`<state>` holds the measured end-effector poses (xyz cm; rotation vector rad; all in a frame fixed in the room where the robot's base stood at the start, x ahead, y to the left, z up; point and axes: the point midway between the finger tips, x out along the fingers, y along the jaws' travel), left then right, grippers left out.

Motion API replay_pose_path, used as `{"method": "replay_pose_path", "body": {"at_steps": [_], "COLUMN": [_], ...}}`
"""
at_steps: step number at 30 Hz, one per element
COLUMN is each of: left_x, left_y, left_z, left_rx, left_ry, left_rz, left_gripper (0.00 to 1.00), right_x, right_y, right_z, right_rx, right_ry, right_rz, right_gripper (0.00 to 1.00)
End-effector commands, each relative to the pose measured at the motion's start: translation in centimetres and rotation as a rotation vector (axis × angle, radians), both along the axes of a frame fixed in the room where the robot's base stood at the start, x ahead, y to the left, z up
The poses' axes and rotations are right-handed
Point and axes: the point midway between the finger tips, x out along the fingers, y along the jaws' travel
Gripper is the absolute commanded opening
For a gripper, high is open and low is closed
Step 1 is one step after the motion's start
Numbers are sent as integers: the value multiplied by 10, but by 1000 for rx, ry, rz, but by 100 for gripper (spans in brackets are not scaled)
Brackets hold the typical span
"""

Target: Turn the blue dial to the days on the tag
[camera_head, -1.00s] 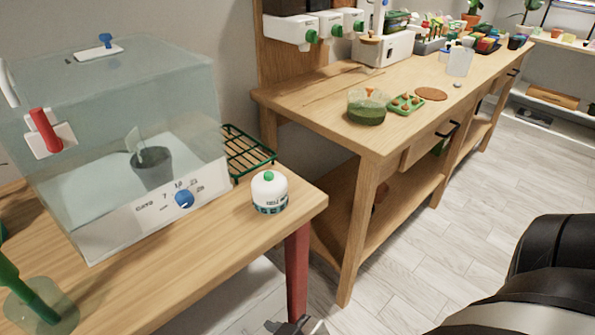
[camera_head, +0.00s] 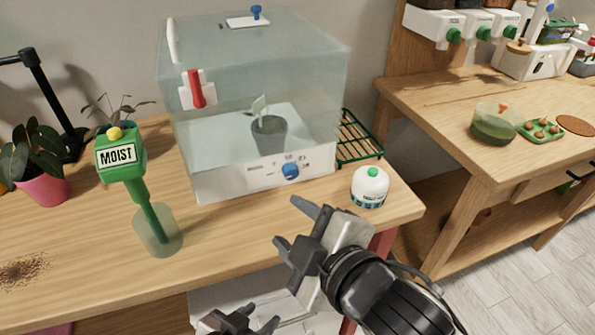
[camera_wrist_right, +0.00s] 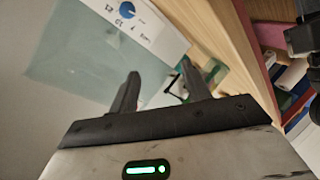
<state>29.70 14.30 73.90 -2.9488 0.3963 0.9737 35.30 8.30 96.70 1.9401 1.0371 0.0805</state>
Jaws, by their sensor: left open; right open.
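The blue dial (camera_head: 291,170) sits on the white front panel (camera_head: 255,179) of a clear box (camera_head: 315,95). Small numbers ring it; its pointer setting is too small to tell. In the right wrist view the dial (camera_wrist_right: 127,9) is at the top edge. A grey pot (camera_head: 269,136) stands inside the box with a pale tag-like piece (camera_head: 260,105) above it; no writing is readable. My right gripper (camera_head: 292,223) is open and empty, in front of and below the dial, apart from it. My left gripper (camera_head: 239,318) is open and empty at the bottom edge.
A white timer-like pot with a green knob (camera_head: 370,187) stands right of the panel, near the right gripper. A green MOIST meter (camera_head: 121,154) stands in a clear cup at left. A green wire rack (camera_head: 358,142) lies behind. The front middle of the table is clear.

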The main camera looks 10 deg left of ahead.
Motion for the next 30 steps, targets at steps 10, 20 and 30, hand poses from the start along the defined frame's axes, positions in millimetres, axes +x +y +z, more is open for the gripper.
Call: {"method": "replay_pose_path", "body": {"at_steps": [10,20,30], "left_x": [2,2,3], "left_y": [2,4,4], "left_z": [10,9,13], "left_rx": [17,31,33], "left_ry": [-5,3,-4], "left_rz": [-4,-8,-8], "left_gripper": [41,41,41], "right_x": [-24,22,55], "right_y": [20,-41,-28], "right_z": [17,8,-5], "right_rx": [-826,-1406,-1461], "right_ry": [-860,-1227,-1251], "right_rz": [478,602,609], "right_gripper": [48,48,48]}}
